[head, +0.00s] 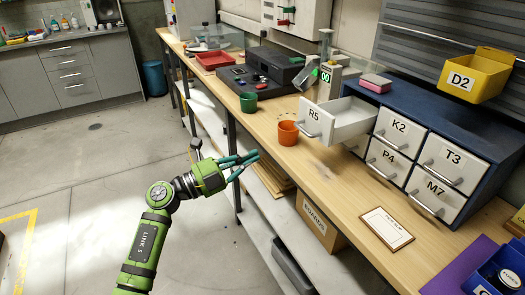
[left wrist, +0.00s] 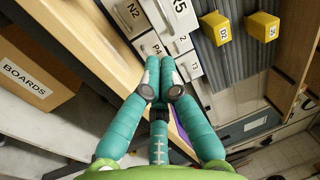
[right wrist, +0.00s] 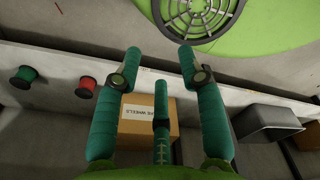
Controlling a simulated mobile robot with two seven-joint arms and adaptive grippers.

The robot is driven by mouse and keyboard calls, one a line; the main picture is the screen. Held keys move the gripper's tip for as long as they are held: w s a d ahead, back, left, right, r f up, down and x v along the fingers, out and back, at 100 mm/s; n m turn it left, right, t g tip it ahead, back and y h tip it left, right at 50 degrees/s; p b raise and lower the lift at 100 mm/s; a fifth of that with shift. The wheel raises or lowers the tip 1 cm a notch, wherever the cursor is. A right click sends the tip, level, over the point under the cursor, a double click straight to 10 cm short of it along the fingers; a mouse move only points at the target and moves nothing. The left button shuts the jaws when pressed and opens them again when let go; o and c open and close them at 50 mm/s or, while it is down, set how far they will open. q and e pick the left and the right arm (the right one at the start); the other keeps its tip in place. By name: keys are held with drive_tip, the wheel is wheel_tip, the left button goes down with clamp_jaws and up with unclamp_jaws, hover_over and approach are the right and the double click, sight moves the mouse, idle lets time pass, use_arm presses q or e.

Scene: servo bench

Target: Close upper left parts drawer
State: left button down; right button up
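The blue parts cabinet (head: 425,115) stands on the bench at the right in the head view. Its upper left drawer, R5 (head: 325,122), is pulled well out, with its bar handle facing the aisle; the inside that shows looks empty. Drawers K2 and T3 beside it, and P4 and M7 below, look shut. The R5 front also shows in the left wrist view (left wrist: 182,18). My left gripper (head: 257,155) is in front of the bench edge, left of the drawer and apart from it, its fingers together and empty. My right gripper (right wrist: 158,52) is open and empty, out of the head view.
An orange cup (head: 288,133) stands just left of the open drawer, and a green cup (head: 248,102) farther back. A pink-topped block (head: 375,83) lies on the cabinet. A framed card (head: 386,229) lies on the bench in front. The bench between is clear.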

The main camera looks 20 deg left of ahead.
use_arm(q)
drive_tip(key=p+x, duration=0.2)
drive_tip(key=x, duration=1)
use_arm(e)
drive_tip(key=r, duration=0.2)
drive_tip(key=shift+s+a+r, duration=0.15)
drive_tip(key=shift+a+r, duration=0.2)
drive_tip(key=shift+a, duration=0.05)
use_arm(q)
drive_tip(key=shift+w, duration=0.1)
